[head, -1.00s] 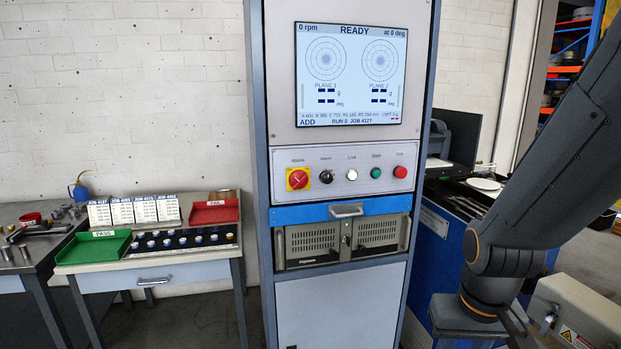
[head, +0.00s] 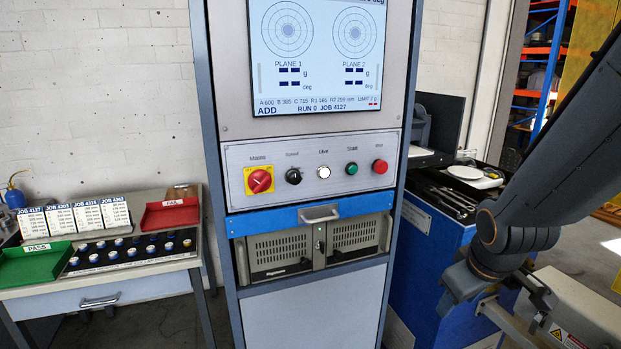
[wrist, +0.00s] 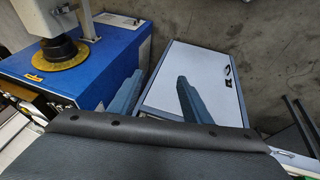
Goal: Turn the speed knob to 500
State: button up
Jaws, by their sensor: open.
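The black speed knob (head: 293,176) sits on the cabinet's white control panel (head: 310,205), between the red-on-yellow mains switch (head: 260,181) and the white Live lamp (head: 323,172). Its pointer setting is too small to read. The screen (head: 318,50) above shows two plane dials and the words ADD, RUN 0, JOB 4127. In the wrist view my gripper (wrist: 158,90) is open with nothing between its two fingers, above the floor and a pale cabinet-like surface. In the head view my arm hangs at the right, well apart from the knob.
A green start button (head: 351,168) and a red stop button (head: 380,166) share the panel. A drawer handle (head: 319,214) juts out below. A blue machine (head: 425,270) stands right of the cabinet. A bench with a green tray (head: 35,265) and a red tray (head: 170,214) stands left.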

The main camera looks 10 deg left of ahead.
jog(key=w+a+r+n+t+y, duration=0.2)
jog(key=w+a+r+n+t, duration=0.25)
jog(key=w+a+n, duration=0.4)
jog(key=n+y+b, duration=0.1)
jog(key=n+y, duration=0.9)
jog(key=n, duration=1)
send_near(297, 179)
jog(key=shift+m+t, duration=0.25)
jog(key=shift+m, duration=0.1)
jog(key=shift+p+x, duration=1.05)
jog(key=shift+x, duration=3.1)
jog(key=shift+s+a+f, duration=0.1)
jog(key=shift+s, duration=0.05)
jog(key=c, duration=1)
